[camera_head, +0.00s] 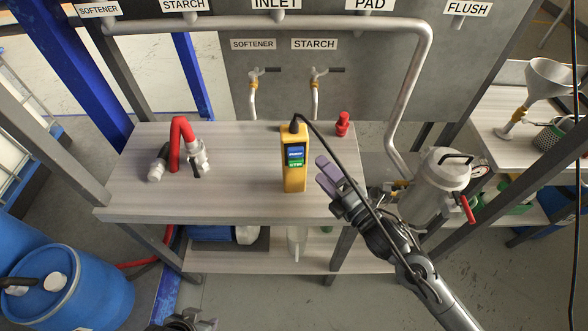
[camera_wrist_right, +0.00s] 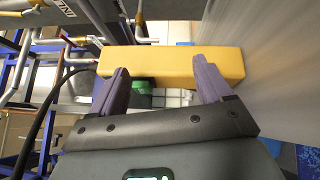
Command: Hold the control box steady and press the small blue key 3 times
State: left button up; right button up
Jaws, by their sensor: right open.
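The yellow control box (camera_head: 301,184) stands on the bench near its front edge, its face towards the head camera. A blue patch (camera_head: 295,152) and a green patch (camera_head: 296,163) show on the dark panel of its face; I cannot tell which is display and which is key. A black cable leaves its top. My right gripper (camera_head: 322,172) is open just right of the box. In the right wrist view, the plain yellow side of the box (camera_wrist_right: 175,62) lies across and ahead of the purple fingers (camera_wrist_right: 160,78), nothing between them. My left gripper (camera_head: 186,321) shows only partly at the bottom edge.
A red hose with grey fittings (camera_head: 180,148) lies on the bench (camera_head: 235,190) at left. A red-topped part (camera_head: 343,124) stands behind the box to the right. A metal canister (camera_head: 437,185) is right of the bench. The cable passes over my right arm.

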notch_tip(320, 180, up, 3)
jog(key=w+n+g+y+b, duration=0.25)
jog(key=n+y, duration=0.35)
jog(key=n, duration=0.5)
jog(key=n+g+h+b, duration=0.2)
jog(key=n+g+b, duration=0.95)
jog(key=n, duration=0.35)
send_near(298, 178)
jog(key=w+a+f, duration=0.2)
jog(key=shift+w+a+g, duration=0.1)
jog(key=shift+w+g, duration=0.15)
jog(key=shift+g, duration=0.15)
jog(key=shift+w+d+f+n+h+b, duration=0.15)
jog(key=shift+w+d+f+h+b, duration=0.1)
jog(key=shift+d+b, duration=0.2)
jog(key=shift+w+d+f+n+h+b, duration=0.15)
jog(key=shift+d+f+h+b, duration=0.1)
jog(key=shift+d+b, duration=0.15)
jog(key=b+x, duration=0.1)
jog(key=x, duration=0.6)
jog(key=shift+s+a+f, duration=0.15)
jog(key=shift+a, duration=0.05)
jog(key=shift+b+x, duration=0.5)
jog(key=shift+x, duration=0.45)
jog(key=shift+a, duration=0.15)
